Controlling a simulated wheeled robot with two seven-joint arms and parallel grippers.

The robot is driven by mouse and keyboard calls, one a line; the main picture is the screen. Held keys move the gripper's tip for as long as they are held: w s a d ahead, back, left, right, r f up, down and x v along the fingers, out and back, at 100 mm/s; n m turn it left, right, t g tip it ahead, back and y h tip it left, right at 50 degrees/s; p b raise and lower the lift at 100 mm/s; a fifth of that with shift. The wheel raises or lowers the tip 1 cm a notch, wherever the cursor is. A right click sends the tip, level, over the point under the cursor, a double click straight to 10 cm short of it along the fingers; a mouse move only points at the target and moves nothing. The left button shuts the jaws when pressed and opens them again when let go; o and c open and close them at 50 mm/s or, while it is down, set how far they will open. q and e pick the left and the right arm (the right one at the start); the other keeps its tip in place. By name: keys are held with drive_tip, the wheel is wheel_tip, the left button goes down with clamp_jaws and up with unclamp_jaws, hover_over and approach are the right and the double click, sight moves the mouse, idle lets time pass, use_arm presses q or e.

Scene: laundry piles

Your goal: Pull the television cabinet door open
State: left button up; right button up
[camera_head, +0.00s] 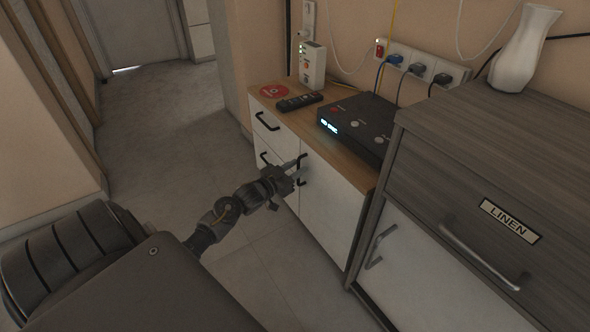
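The low white cabinet with a wooden top (357,168) stands against the wall. Its front has drawers at the left and a white door (332,208) at the right, which looks closed. The door's black vertical handle (302,158) is near the door's left edge. My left gripper (297,172) is at this handle, its fingertips overlapping it in view. I cannot tell whether the fingers are closed on the handle. My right gripper is not in view.
A grey cabinet labelled LINEN (485,170), bearing a white vase (520,55), stands close at right. The floor (180,130) at left is clear.

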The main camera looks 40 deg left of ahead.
use_arm(q)
drive_tip(key=shift+c, duration=0.2)
clamp_jaws()
